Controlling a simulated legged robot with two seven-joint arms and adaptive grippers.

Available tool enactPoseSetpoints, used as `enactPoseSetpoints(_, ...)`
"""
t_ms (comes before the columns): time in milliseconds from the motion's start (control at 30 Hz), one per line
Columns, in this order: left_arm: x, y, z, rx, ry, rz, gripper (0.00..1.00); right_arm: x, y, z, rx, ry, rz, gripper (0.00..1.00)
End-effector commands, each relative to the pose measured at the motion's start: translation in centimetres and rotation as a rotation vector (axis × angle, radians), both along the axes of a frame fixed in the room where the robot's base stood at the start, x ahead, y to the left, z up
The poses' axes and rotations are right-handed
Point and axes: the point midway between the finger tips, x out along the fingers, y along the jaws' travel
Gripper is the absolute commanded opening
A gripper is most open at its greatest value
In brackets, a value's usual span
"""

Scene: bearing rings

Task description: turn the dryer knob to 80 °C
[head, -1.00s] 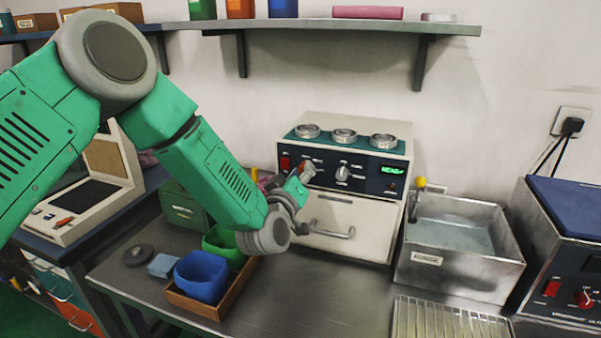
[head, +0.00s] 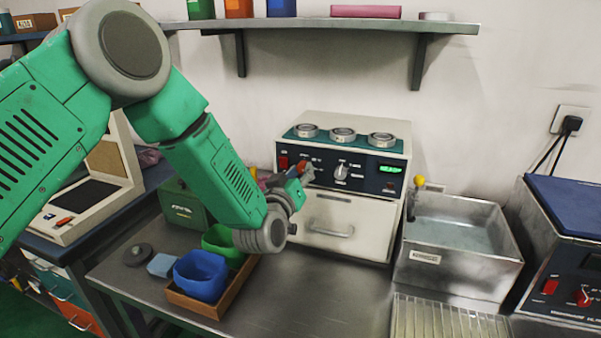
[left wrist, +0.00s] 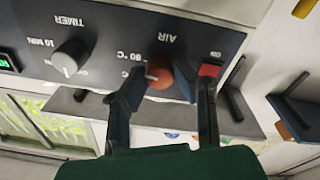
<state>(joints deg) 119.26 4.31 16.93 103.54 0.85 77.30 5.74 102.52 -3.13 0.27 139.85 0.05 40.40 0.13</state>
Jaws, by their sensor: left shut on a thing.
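The dryer (head: 322,225) is a cream box with a dark control panel (head: 322,170) and a lit green display (head: 390,169). The red-orange AIR knob (left wrist: 160,73) is between the fingers of my left gripper (left wrist: 150,88), which is shut on it. A pale mark on the knob points to the left in the left wrist view, near the "80 °C" print (left wrist: 132,57); the exact setting is hard to read. In the head view my left gripper (head: 300,178) covers most of the knob. The grey TIMER knob (head: 341,172) stands apart from the fingers. My right gripper is not in view.
Bearing rings (head: 343,134) sit on top of the dryer. A drawer handle (head: 331,231) juts out below the panel. A wooden tray (head: 240,284) with blue and green bins is below my forearm. A rinse basin (head: 459,277) stands to the right.

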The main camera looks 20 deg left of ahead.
Motion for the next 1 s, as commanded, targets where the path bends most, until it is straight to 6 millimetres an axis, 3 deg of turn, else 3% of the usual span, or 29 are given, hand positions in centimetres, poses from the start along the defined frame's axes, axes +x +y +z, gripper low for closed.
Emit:
enactPoseSetpoints(33,-0.3,-0.2,-0.9,0.002,0.02,-0.005,0.0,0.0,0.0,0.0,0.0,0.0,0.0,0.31)
enactPoseSetpoints(67,-0.3,-0.2,-0.9,0.002,0.021,-0.004,0.31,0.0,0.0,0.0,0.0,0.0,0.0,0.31)
enactPoseSetpoints(100,-0.3,-0.1,-0.9,0.001,0.02,-0.004,0.44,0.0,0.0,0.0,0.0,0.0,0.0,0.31)
enactPoseSetpoints(533,-1.0,0.0,-0.3,-0.001,0.006,-0.001,0.44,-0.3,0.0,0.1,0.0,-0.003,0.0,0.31)
enactPoseSetpoints(1000,-9.9,0.4,-1.2,0.001,0.014,-0.003,0.44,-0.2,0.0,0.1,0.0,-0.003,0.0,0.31)
